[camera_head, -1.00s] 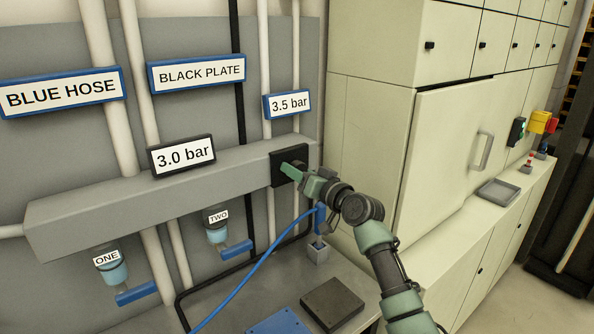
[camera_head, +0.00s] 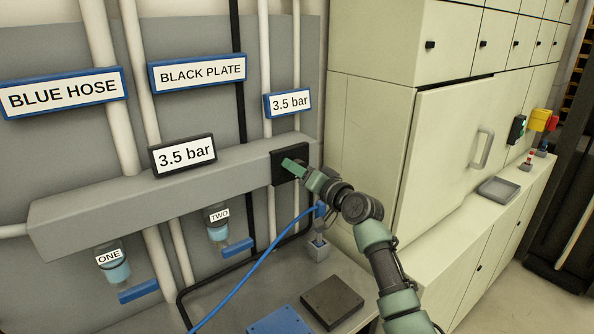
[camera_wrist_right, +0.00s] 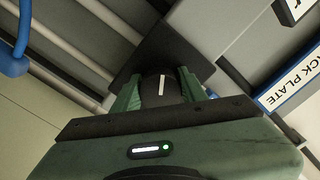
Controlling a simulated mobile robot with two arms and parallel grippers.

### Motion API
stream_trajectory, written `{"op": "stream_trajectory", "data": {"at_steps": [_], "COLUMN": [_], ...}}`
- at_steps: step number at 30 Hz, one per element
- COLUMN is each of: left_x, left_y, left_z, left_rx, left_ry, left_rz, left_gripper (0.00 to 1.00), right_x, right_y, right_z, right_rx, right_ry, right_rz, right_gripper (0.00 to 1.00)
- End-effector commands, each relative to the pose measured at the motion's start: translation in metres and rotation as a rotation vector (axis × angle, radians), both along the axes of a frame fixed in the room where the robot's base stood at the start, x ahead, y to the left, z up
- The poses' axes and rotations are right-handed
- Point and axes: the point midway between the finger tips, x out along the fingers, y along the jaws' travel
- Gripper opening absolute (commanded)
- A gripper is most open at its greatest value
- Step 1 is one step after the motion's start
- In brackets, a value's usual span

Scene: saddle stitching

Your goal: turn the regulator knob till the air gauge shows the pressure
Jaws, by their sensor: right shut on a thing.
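The air gauge (camera_head: 183,156) is a black-framed display on the grey beam and reads 3.5 bar. A blue-framed sign (camera_head: 288,103) above and to its right also reads 3.5 bar. My right gripper (camera_head: 296,168) is at the dark square plate on the beam's right end. In the right wrist view, its green fingers (camera_wrist_right: 157,90) are shut on the black regulator knob (camera_wrist_right: 158,84), one on each side. The knob's white mark shows between them. In the head view the gripper hides the knob. My left gripper is not in view.
Signs reading BLUE HOSE (camera_head: 62,93) and BLACK PLATE (camera_head: 197,72) hang above the beam. Cups ONE (camera_head: 112,265) and TWO (camera_head: 218,222) hang below it. A blue hose (camera_head: 255,266) crosses the bench near a black plate (camera_head: 332,302). Cream cabinets stand at right.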

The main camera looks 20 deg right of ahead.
Motion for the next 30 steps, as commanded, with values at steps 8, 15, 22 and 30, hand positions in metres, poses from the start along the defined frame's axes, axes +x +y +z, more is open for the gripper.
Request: {"op": "stream_trajectory", "data": {"at_steps": [8,15,22,30], "left_x": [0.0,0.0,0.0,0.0], "left_y": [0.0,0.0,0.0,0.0], "left_z": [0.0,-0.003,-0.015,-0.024], "left_rx": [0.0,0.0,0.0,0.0], "left_ry": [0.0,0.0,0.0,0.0], "left_rz": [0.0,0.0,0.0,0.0], "left_gripper": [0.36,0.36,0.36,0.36], "right_x": [0.0,-0.005,-0.038,-0.07], "right_y": [0.0,-0.002,-0.015,-0.026], "right_z": [0.0,-0.001,-0.004,-0.002], "right_rx": [-0.001,-0.002,-0.004,-0.002], "right_ry": [0.0,-0.001,-0.003,-0.001], "right_rz": [-0.001,-0.001,-0.002,-0.001], "right_gripper": [0.64,0.64,0.64,0.64]}}
